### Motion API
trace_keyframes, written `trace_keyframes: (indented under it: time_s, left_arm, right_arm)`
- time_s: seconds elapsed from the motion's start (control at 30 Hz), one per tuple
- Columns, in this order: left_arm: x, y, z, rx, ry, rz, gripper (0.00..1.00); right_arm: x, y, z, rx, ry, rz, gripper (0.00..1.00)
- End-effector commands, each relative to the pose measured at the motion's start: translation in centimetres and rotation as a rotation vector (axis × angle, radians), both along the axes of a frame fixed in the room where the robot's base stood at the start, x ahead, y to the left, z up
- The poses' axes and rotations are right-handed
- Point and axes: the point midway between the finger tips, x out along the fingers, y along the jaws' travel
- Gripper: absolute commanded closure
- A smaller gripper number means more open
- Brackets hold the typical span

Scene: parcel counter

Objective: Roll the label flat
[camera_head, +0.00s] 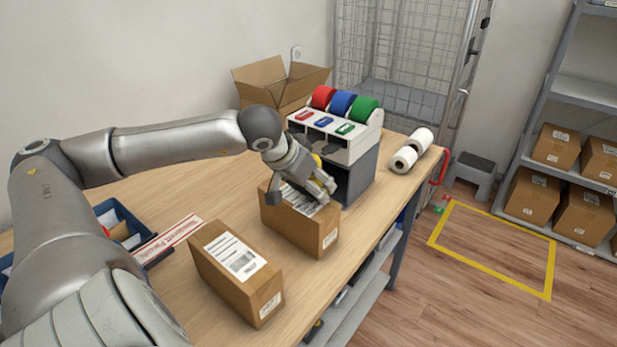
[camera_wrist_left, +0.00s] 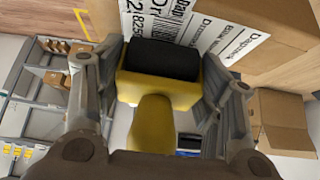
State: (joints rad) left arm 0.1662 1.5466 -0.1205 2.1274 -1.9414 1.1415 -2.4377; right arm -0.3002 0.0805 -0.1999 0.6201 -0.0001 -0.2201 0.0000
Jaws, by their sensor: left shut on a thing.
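My left gripper (camera_head: 312,188) is over the far parcel box (camera_head: 308,233) on the counter. It is shut on a yellow roller tool, whose handle (camera_wrist_left: 152,125) and black roller (camera_wrist_left: 162,62) show in the left wrist view. The printed white label (camera_wrist_left: 222,32) lies on that box, and the black roller is right at it; I cannot tell whether it is pressing. In the head view the gripper hides part of the label (camera_head: 300,203) and most of the tool. My right gripper is not in view.
A second labelled box (camera_head: 238,272) stands nearer. Behind the gripper is a dispenser (camera_head: 345,138) with red, blue and green rolls. A blue bin (camera_head: 118,222) and red-white packet (camera_head: 168,238) are at left. An open carton (camera_head: 275,82) stands behind.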

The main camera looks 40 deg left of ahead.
Motion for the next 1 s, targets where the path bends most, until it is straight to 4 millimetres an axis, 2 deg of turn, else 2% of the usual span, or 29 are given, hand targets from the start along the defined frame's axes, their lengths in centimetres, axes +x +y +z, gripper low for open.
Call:
trace_keyframes:
  time_s: [0.27, 0.47, 1.0]
  left_arm:
    - [-0.1, 0.1, -0.4, 0.001, 0.009, 0.003, 0.65]
    - [0.0, 0.1, 0.0, 0.001, 0.008, 0.003, 0.65]
    - [0.1, 0.1, 5.7, 0.0, 0.001, 0.003, 0.65]
  right_arm:
    - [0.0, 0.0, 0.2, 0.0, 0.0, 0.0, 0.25]
    - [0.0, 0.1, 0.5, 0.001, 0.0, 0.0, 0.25]
    - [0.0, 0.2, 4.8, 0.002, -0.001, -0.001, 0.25]
